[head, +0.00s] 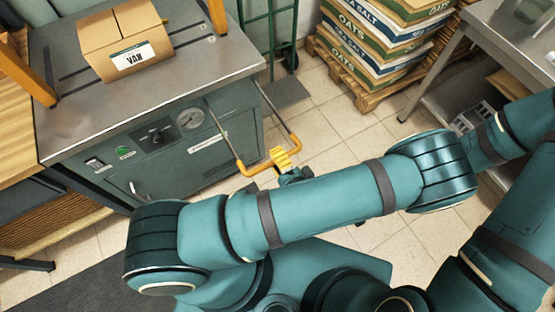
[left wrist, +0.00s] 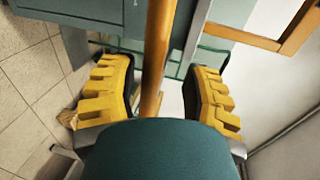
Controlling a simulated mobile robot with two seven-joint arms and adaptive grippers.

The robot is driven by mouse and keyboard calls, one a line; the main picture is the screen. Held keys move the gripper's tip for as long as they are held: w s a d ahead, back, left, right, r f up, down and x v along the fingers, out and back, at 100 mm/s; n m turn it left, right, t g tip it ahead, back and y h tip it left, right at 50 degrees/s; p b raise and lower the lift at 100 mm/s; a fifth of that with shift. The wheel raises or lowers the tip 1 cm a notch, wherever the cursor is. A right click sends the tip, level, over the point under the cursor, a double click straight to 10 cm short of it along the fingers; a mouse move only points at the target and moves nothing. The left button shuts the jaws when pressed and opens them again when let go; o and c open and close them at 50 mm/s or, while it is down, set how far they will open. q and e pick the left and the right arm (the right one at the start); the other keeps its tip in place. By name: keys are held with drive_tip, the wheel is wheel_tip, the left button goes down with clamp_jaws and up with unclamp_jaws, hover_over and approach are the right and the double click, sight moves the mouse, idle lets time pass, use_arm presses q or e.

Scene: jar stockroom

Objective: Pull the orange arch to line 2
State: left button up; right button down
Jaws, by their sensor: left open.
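An arch-shaped bar with an orange grip (head: 257,168) and grey side rods sticks out from the front of a green machine. My left gripper (head: 284,160) is at this bar, its yellow fingers over the right part of the grip. In the left wrist view the orange bar (left wrist: 158,55) passes between the two open fingers, nearer the left one, with a gap on the right. Part of the gripper is hidden behind my arm in the head view. A number 2 line cannot be read. My right gripper is not in view.
A box (head: 120,45) lies on the machine's metal top (head: 225,65), between orange posts (head: 217,15). Stacked sacks (head: 385,45) on a pallet (head: 345,80) stand at the back, with a metal table (head: 490,40) on the right. Tiled floor (head: 340,130) is free between.

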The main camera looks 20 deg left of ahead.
use_arm(q)
wheel_tip(320, 180, up, 9)
drive_tip(key=shift+r, duration=0.1)
idle(0.3)
drive_tip(key=shift+s+d, duration=0.1)
idle(0.5)
